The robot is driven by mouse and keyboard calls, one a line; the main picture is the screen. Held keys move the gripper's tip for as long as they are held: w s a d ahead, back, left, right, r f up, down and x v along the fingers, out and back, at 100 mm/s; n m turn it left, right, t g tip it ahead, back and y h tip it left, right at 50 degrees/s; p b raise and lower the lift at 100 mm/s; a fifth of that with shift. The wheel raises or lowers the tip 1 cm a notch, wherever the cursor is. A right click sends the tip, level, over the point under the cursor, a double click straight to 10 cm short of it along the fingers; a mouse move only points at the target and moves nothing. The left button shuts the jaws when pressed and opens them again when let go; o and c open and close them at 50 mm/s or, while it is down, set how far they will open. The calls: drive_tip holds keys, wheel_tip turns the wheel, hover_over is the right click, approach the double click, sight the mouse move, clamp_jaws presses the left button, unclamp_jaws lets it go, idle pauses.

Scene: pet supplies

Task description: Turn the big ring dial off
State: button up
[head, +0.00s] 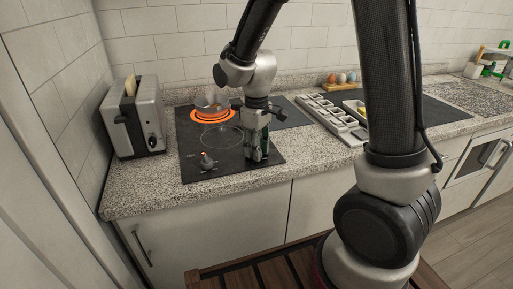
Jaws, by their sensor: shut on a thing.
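The black cooktop (198,140) lies on the counter at left. A ring (212,122) at its back left glows orange beneath a clear pot (212,101). A larger ring outline (222,138) in front of it is dark. A small grey dial (208,162) stands near the front edge, with a red light (203,154) just behind it. My gripper (258,158) points down at the cooktop's front right, to the right of that dial and apart from it. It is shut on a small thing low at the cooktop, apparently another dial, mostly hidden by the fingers.
A toaster (138,118) with bread stands left of the cooktop. A tray with compartments (335,118) lies to the right of my gripper. Eggs in a wooden holder (341,80) stand at the back. Bare counter (165,185) runs along the front.

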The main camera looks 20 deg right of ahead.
drive_tip(key=shift+n, duration=0.6)
drive_tip(key=o, duration=1)
wheel_tip(320, 180, up, 12)
drive_tip(key=shift+r, duration=0.1)
